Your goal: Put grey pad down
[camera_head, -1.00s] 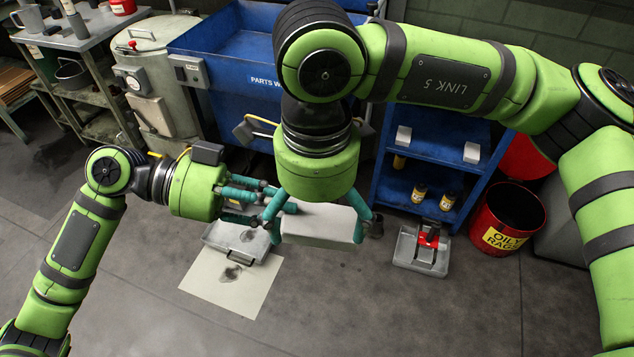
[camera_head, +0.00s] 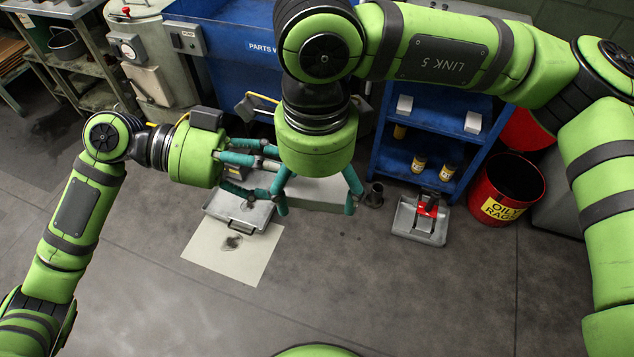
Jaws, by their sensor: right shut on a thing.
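The grey pad (camera_head: 318,192) is a long, pale grey slab with a flat top. It lies crosswise between the spread teal fingers of my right gripper (camera_head: 316,207), which is shut on it from both ends. The wrist above hides part of its back edge, and I cannot tell whether its underside touches the floor. My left gripper (camera_head: 268,170) comes in from the left beside the pad's left end. Its fingers are spread apart and look empty, partly overlapped by the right gripper's left finger.
A grey tray with a handle (camera_head: 237,209) lies at the back of a stained beige sheet (camera_head: 222,258). A blue shelf (camera_head: 428,133), a grey holder with a red part (camera_head: 420,222) and a red bin (camera_head: 503,195) stand right. The front floor is clear.

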